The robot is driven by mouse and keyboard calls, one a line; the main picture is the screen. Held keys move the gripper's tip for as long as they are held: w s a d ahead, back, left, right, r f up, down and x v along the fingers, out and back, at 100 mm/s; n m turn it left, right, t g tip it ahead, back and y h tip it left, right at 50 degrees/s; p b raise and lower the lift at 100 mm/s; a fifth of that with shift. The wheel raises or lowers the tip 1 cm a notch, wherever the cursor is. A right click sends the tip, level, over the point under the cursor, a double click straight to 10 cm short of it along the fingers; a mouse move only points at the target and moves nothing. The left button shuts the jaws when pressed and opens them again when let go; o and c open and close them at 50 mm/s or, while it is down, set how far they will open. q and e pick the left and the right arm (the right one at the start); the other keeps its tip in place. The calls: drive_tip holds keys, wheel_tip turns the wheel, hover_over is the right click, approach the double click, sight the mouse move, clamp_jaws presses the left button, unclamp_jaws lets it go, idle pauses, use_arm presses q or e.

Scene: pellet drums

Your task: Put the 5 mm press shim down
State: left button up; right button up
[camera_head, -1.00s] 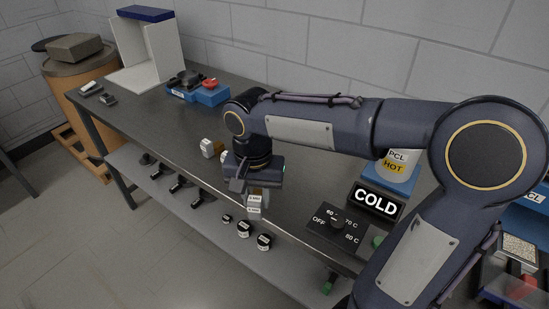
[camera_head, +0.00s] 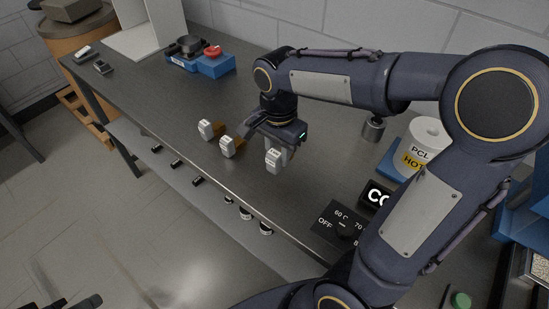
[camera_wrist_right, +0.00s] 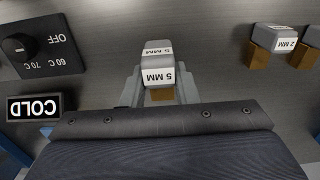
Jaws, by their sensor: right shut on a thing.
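The 5 mm press shim is a pale grey block with white "5 MM" labels. It shows in the right wrist view (camera_wrist_right: 157,68) and in the head view (camera_head: 274,160). My right gripper (camera_head: 277,150) points down over the table and is shut on the shim, with a finger on each side. A brown block (camera_wrist_right: 162,95) shows just behind the shim, between the fingers. Whether the shim touches the tabletop cannot be told. A dark shape at the bottom left edge may be my left gripper (camera_head: 76,302), mostly cut off.
Two similar pale shims (camera_head: 207,130) (camera_head: 229,147) with brown blocks stand to the left; one reads "2 MM" (camera_wrist_right: 282,41). A dial panel (camera_head: 341,222), a COLD sign (camera_head: 377,196) and a PCL drum (camera_head: 424,145) stand to the right. The table's front edge is close.

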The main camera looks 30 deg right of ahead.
sight(275, 152)
drive_tip(key=shift+w+d+f, duration=0.15)
drive_tip(key=shift+w+f, duration=0.85)
drive_tip(key=shift+f, duration=0.2)
drive_tip(key=shift+w+f, duration=0.2)
drive_tip(key=shift+f, duration=1.55)
drive_tip(key=shift+f, duration=0.2)
drive_tip(key=o, duration=1.1)
drive_tip(key=shift+c, duration=0.2)
drive_tip(key=shift+r, duration=0.1)
